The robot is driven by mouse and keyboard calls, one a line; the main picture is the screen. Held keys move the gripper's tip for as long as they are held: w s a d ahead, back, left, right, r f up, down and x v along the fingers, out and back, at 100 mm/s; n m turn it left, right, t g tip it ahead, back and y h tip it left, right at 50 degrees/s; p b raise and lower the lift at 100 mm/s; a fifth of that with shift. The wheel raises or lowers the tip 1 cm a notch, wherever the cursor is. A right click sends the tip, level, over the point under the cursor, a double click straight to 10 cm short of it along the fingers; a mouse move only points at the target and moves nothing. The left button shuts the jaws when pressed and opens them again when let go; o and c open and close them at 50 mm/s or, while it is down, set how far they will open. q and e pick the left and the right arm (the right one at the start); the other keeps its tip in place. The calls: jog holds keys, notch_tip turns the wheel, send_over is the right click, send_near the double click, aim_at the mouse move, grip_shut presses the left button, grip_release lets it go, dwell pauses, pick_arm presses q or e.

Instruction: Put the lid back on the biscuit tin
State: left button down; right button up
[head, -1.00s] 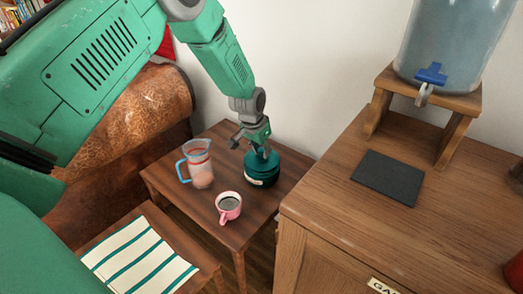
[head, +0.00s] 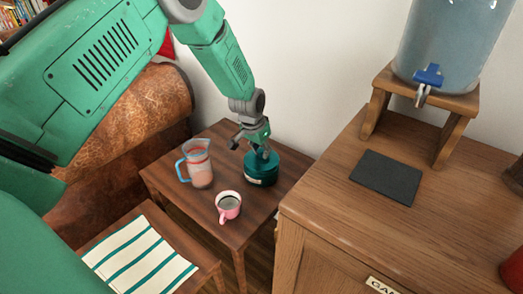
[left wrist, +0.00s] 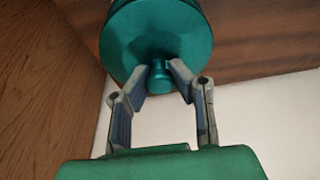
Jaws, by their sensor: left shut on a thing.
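The teal biscuit tin (head: 262,179) stands on the small dark wooden table. Its round teal lid (left wrist: 150,30) sits over the tin's top in the head view, with no clear gap between them. Whether it is fully seated I cannot tell. My left gripper (head: 261,152) is above the tin, pointing down. In the left wrist view my left gripper (left wrist: 160,74) has its fingertips on either side of the lid's knob (left wrist: 159,82), shut on it. The lid hides the inside of the tin. My right gripper is not in view.
A clear jug (head: 198,165) with a blue handle and a pink mug (head: 228,203) stand left of the tin on the table (head: 185,205). A wooden cabinet (head: 330,215) rises close on the right. The white wall (head: 310,70) is behind.

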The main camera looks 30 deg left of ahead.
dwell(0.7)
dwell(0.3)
pick_arm(q)
jog(key=c, duration=1.4)
grip_release()
jog(key=shift+o, duration=0.2)
jog(key=o, duration=0.5)
jog(key=shift+p, duration=0.3)
jog(key=shift+r+p, duration=3.05)
jog(key=shift+r, duration=0.5)
